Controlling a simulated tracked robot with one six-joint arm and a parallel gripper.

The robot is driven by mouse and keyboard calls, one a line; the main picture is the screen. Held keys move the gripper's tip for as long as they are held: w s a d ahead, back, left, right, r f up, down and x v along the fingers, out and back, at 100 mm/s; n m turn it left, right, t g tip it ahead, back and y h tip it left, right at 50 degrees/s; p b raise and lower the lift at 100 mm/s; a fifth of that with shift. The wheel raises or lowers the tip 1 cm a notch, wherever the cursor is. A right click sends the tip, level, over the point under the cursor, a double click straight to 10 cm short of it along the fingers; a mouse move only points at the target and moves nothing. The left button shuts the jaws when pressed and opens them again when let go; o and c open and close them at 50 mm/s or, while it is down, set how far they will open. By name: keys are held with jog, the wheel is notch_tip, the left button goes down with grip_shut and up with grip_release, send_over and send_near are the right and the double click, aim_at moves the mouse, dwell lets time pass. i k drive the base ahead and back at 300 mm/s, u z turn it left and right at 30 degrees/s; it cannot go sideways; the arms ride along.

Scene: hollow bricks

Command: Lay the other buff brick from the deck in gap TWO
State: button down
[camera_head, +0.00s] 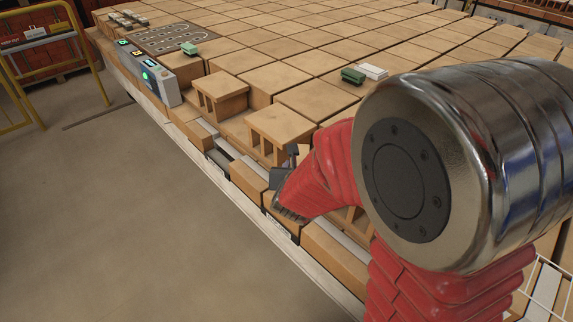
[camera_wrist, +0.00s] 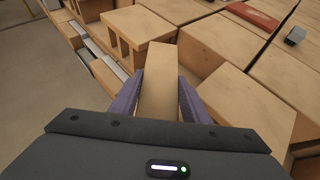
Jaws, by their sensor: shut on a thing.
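My gripper (camera_wrist: 161,78) is shut on a plain buff brick (camera_wrist: 160,60), which lies lengthwise between the two purple-grey jaws in the wrist view. In the head view my gripper (camera_head: 283,188) is at the front course of the wall, and my red arm hides much of it; I cannot tell there whether the brick touches the course. The front course holds buff bricks (camera_head: 248,180) with open slots between some of them, such as a dark slot (camera_head: 222,156) left of my gripper. Small plates on the front edge are too small to read.
Hollow bricks with openings stand behind the course (camera_head: 220,88), (camera_head: 280,122); one shows in the wrist view (camera_wrist: 138,32). A grey control box (camera_head: 155,80) with a green light stands at the left end. Small green and white blocks (camera_head: 353,75) lie on the broad tan deck (camera_head: 290,45).

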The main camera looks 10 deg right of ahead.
aim_at(221, 160)
jog(key=k, duration=0.65)
jog(key=u, duration=0.4)
jog(key=i, duration=1.05)
jog(key=u, duration=0.7)
jog(key=i, duration=1.45)
jog(key=z, duration=0.15)
